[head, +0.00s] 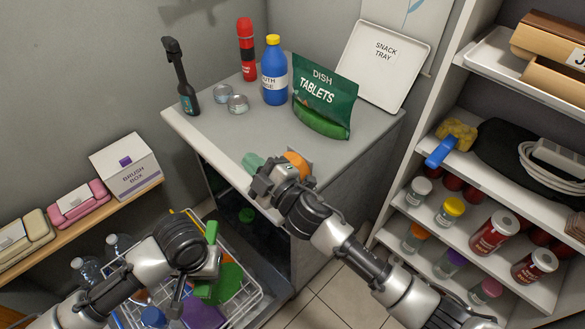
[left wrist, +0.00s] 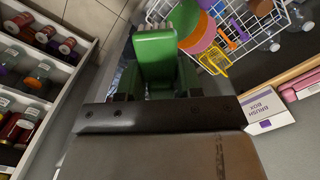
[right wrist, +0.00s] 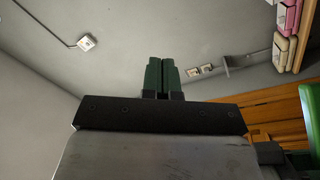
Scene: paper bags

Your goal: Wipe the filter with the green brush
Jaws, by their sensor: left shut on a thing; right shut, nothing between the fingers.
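A green piece, which looks like the brush (left wrist: 156,55), is between my left gripper's (left wrist: 155,88) fingers in the left wrist view. In the head view my left gripper (head: 207,262) is over the wire basket, with green parts around it. My right gripper (head: 253,162) is at the front edge of the grey cabinet top, pointing left. Its fingers are together and empty in the right wrist view (right wrist: 165,76). An orange round thing (head: 297,164) shows behind my right wrist. I cannot tell which thing is the filter.
The wire basket (head: 262,294) holds several coloured items and bottles. Shelves with jars stand at right.

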